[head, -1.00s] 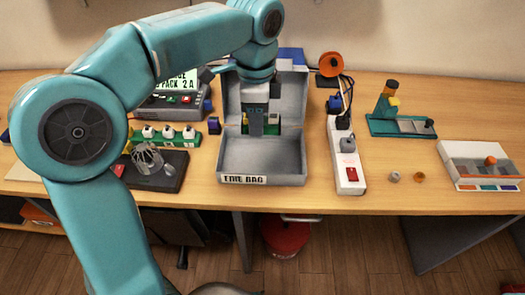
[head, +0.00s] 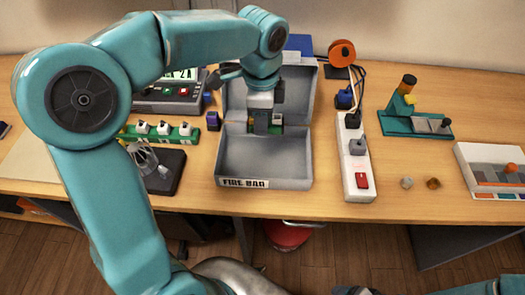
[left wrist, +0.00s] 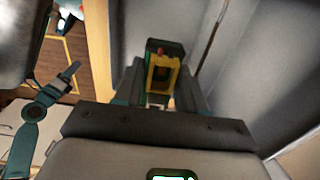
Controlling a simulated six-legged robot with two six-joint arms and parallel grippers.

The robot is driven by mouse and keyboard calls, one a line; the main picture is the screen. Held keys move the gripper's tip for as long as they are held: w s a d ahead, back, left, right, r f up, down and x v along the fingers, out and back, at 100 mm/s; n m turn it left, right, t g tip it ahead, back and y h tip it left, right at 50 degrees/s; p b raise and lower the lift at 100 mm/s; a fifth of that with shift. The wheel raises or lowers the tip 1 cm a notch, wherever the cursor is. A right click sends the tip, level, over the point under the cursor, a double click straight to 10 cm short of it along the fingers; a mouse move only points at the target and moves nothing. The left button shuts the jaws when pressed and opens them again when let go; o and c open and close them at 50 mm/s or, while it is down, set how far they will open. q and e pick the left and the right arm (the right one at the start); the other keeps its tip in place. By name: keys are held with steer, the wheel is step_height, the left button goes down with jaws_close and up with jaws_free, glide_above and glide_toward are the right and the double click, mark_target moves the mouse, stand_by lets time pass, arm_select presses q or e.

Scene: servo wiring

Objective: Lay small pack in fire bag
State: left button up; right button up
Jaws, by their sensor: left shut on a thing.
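The fire bag (head: 265,160) is a grey, open box with its lid raised at the back and a "FIRE BAG" label on its front edge. My left gripper (head: 264,130) points down inside it, near the back. It is shut on the small pack, which shows yellow, black and green between the fingers in the left wrist view (left wrist: 163,72). I cannot tell whether the pack touches the bag's floor. My right gripper is not in view.
Left of the bag stand a charger (head: 175,95), a green board with white plugs (head: 162,130) and a small dark blue block (head: 213,120). A white power strip (head: 354,165) with cables stands close on the right. The bag's front floor is clear.

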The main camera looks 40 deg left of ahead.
arm_select(q)
glide_above(262, 160)
steer(key=f, duration=0.8)
steer(key=shift+s, duration=0.2)
steer(key=shift+w+f, duration=0.1)
steer(key=shift+f, duration=0.2)
step_height(262, 160, down, 4)
steer(key=shift+r, duration=0.2)
steer(key=shift+f, duration=0.35)
steer(key=shift+f+b, duration=0.1)
steer(key=shift+b, duration=0.25)
steer(key=o, duration=1.1)
